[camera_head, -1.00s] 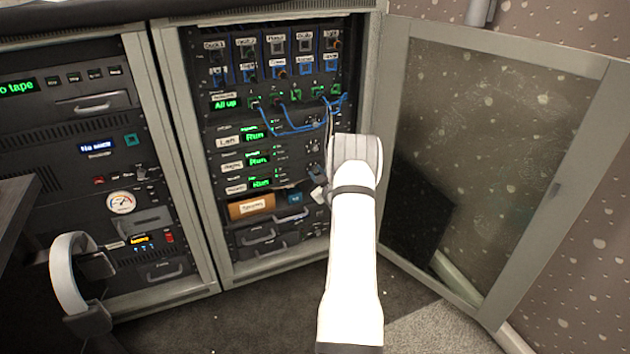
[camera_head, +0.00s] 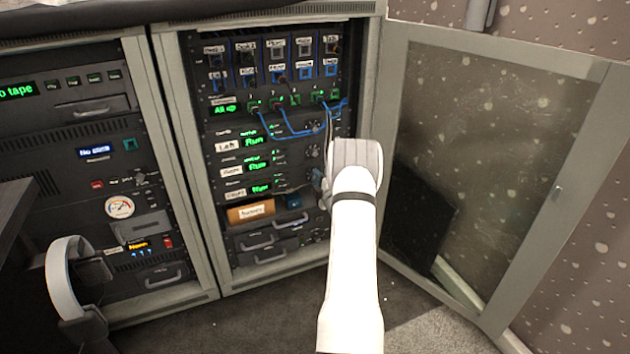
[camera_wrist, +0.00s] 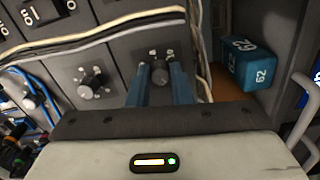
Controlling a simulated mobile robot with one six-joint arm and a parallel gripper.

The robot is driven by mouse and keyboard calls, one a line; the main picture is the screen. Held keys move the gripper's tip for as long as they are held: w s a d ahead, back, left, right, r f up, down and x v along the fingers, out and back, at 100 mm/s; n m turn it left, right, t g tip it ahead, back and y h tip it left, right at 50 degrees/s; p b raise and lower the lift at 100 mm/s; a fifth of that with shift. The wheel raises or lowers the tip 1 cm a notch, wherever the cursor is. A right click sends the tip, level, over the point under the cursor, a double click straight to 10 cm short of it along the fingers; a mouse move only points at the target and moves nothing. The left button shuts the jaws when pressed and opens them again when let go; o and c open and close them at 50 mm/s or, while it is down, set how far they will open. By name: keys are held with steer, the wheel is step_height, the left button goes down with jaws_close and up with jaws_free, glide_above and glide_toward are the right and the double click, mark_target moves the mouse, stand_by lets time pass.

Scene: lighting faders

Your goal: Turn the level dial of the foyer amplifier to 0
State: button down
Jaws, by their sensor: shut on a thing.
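Three amplifiers with green displays are stacked in the open rack. The lowest amplifier (camera_head: 261,188) sits just above the brown box. In the wrist view its level dial (camera_wrist: 160,72) is a dark round knob on a grey panel with small white marks around it. My gripper (camera_wrist: 165,82) has its two blue fingers on either side of this dial and is shut on it. The dial's pointer and exact setting cannot be made out. In the head view my wrist and arm hide the dial; a bit of my gripper (camera_head: 319,180) shows.
Another amplifier's knob (camera_wrist: 92,80) is left of my fingers. Loose pale cables (camera_wrist: 110,32) run across the panel close to my fingers. The open rack door (camera_head: 480,170) stands right of my arm.

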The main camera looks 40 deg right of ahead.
steer(key=shift+w+a+r+n, duration=0.2)
steer(key=shift+a+n, duration=0.05)
steer(key=shift+n, duration=0.55)
steer(key=shift+f, duration=0.1)
steer(key=c, duration=1.6)
jaws_free()
steer(key=o, duration=0.3)
steer(key=shift+s+d, duration=0.1)
steer(key=shift+f, duration=0.1)
steer(key=p+v, duration=0.3)
steer(key=v, duration=0.4)
steer(key=shift+s, duration=0.4)
